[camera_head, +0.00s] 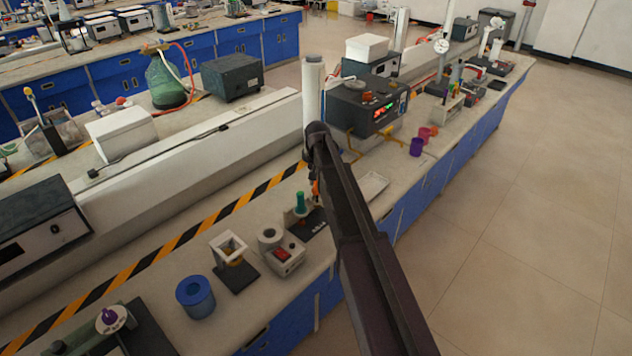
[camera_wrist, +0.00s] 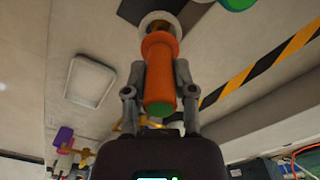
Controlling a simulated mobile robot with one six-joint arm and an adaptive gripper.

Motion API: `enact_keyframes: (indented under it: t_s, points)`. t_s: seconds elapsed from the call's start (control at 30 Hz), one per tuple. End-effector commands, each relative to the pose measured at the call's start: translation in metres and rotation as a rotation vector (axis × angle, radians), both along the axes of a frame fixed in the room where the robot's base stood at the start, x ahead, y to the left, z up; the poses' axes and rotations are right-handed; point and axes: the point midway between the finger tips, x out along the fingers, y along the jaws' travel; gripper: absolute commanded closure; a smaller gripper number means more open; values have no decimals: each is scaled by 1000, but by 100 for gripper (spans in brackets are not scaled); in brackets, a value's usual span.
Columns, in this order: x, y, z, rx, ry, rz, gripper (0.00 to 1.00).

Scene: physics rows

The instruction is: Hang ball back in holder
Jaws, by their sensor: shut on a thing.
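My gripper (camera_wrist: 160,100) is shut on an orange handle (camera_wrist: 160,75), with one finger on each side of it, in the wrist view. A pale round shape (camera_wrist: 157,19) shows at the handle's far end; I cannot tell whether it is the ball or part of the holder. In the head view the orange handle (camera_head: 316,188) is a small patch beside my arm, close to a dark-based stand (camera_head: 312,228) that carries a green upright piece (camera_head: 300,202). Green also shows at the wrist view's top edge (camera_wrist: 237,3). My arm hides part of the stand.
A white box with a red switch (camera_head: 284,258), a framed stand (camera_head: 236,276) and a blue ring-shaped container (camera_head: 195,297) stand to the left. A shallow pale tray (camera_head: 373,187) lies right of my arm. A dark instrument (camera_head: 365,107) stands behind. Striped tape (camera_head: 207,223) crosses the bench.

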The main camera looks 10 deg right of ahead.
Motion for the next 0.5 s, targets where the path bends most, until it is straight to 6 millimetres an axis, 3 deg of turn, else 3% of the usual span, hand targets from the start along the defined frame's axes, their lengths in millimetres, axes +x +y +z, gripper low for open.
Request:
enact_keyframes:
  t_s: [0.5]
  points:
    - [0, 0, -7, 0, 0, 0, 100]
